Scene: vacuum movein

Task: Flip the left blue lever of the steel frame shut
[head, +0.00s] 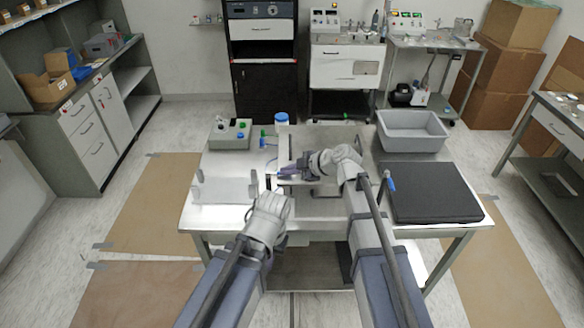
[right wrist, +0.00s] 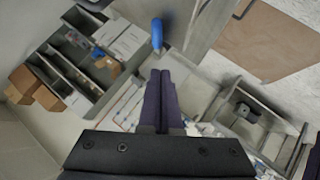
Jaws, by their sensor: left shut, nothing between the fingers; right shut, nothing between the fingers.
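The steel frame (head: 283,145) stands in the middle of the steel table, partly covered by my arms. In the right wrist view a blue lever (right wrist: 157,35) stands just beyond my right fingertips, with a small gap visible. In the head view I cannot make out this lever clearly. My right gripper (head: 281,174) reaches across the frame, pointing left; its dark fingers (right wrist: 158,75) are together and empty. My left gripper (head: 268,188) is lower, at the frame's near left side, shut and empty. A blue-tipped rod (head: 391,183) shows right of my right arm.
A black flat case (head: 430,192) and a grey bin (head: 411,131) occupy the table's right side. A control box (head: 229,135) and a blue-lidded jar (head: 282,121) stand at the back left. A clear-looking plate with small posts (head: 224,190) lies at the left.

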